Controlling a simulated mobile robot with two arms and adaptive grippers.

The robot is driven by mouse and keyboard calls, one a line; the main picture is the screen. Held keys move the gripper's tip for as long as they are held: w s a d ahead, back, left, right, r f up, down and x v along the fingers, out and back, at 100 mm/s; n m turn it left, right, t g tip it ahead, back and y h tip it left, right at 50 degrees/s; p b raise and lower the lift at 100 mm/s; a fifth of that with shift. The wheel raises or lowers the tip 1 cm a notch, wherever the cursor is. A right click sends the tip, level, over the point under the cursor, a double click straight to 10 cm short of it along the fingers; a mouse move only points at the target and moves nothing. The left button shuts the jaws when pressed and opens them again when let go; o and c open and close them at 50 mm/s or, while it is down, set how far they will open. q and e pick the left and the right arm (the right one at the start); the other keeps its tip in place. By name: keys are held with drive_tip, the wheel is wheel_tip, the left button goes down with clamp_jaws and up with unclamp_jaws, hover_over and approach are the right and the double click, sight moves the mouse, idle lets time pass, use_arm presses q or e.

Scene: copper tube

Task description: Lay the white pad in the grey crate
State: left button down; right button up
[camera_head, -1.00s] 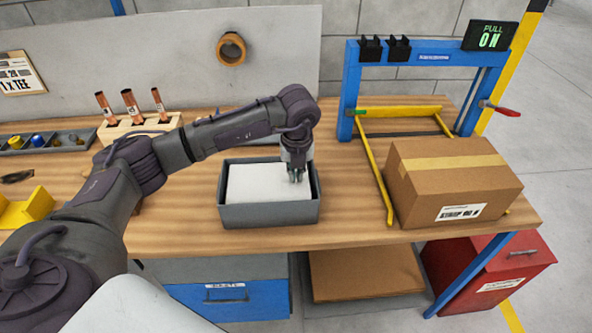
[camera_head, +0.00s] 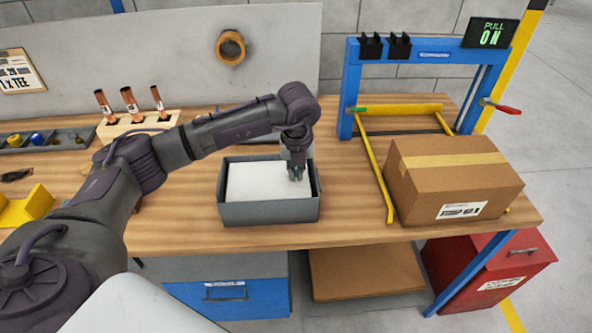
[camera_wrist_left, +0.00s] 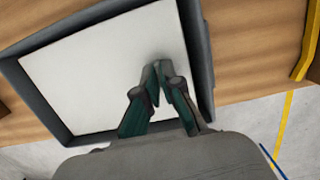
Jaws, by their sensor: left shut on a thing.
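The white pad (camera_head: 262,180) lies inside the grey crate (camera_head: 268,213) on the wooden bench, filling most of it within the walls. In the left wrist view the pad (camera_wrist_left: 105,65) shows flat and the crate's wall (camera_wrist_left: 200,55) runs around it. My left gripper (camera_head: 296,177) points down over the right part of the pad, inside the crate's rim. In the left wrist view its fingertips (camera_wrist_left: 158,68) are close together on the pad near one edge, shut on it. The pinched bit is hidden between the fingers. My right gripper is not in view.
A cardboard box (camera_head: 450,180) and a blue frame with yellow rails (camera_head: 372,175) stand to the right. A wooden block with copper tubes (camera_head: 135,122) and a parts tray (camera_head: 50,140) are at the left. Bare bench lies between crate and rails.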

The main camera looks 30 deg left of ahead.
use_arm(q)
drive_tip(key=shift+f+b, duration=0.25)
drive_tip(key=shift+b, duration=0.1)
idle(0.3)
drive_tip(key=shift+f+b, duration=0.55)
idle(0.6)
drive_tip(key=c, duration=1.2)
unclamp_jaws()
drive_tip(key=shift+c, duration=0.2)
wheel_tip(320, 180, up, 12)
drive_tip(key=s+d, duration=0.1)
drive_tip(key=shift+s, duration=0.25)
